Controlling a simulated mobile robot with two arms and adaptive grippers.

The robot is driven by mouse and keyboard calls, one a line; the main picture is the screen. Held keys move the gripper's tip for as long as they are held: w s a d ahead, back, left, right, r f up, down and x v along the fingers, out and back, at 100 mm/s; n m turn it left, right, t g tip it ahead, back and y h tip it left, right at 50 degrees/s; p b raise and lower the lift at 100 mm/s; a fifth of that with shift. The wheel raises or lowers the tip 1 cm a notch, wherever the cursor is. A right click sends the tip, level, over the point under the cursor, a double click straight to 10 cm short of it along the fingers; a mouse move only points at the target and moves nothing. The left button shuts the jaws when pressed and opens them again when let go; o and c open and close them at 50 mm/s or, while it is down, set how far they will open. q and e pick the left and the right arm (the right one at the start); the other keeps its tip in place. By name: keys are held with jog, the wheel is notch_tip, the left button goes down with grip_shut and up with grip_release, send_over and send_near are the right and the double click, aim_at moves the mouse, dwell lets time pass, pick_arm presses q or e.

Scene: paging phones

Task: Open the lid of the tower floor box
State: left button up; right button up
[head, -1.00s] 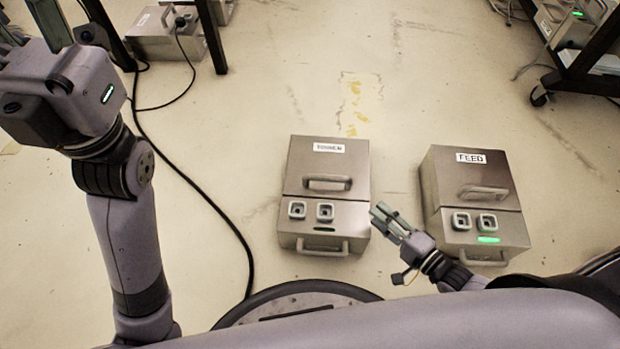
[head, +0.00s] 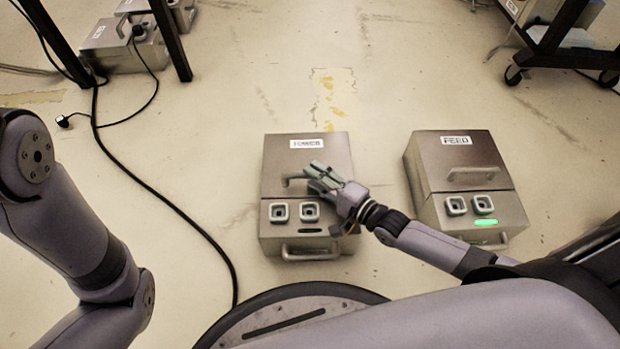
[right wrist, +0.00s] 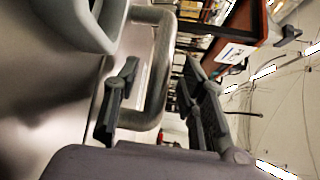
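The tower floor box (head: 272,226) is a metal box on the floor in the middle of the head view. Its label is blurred. Its lid (head: 285,160) looks shut, with a bar handle (head: 293,181) partly hidden by my right gripper (head: 312,172). In the right wrist view the curved handle (right wrist: 160,75) shows between the two spread fingers of my right gripper (right wrist: 160,105). The gripper is open around or just before the handle; contact cannot be told. My left gripper is out of the head view; only part of that arm shows.
A similar box labelled FEED (head: 455,152), with a green light, stands to the right. A black cable (head: 165,200) runs along the floor on the left. More boxes (head: 120,48) and a wheeled rack (head: 560,50) stand farther back.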

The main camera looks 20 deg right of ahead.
jog(key=shift+b+x, duration=0.35)
jog(key=shift+x, duration=1)
jog(key=shift+c, duration=0.3)
grip_shut()
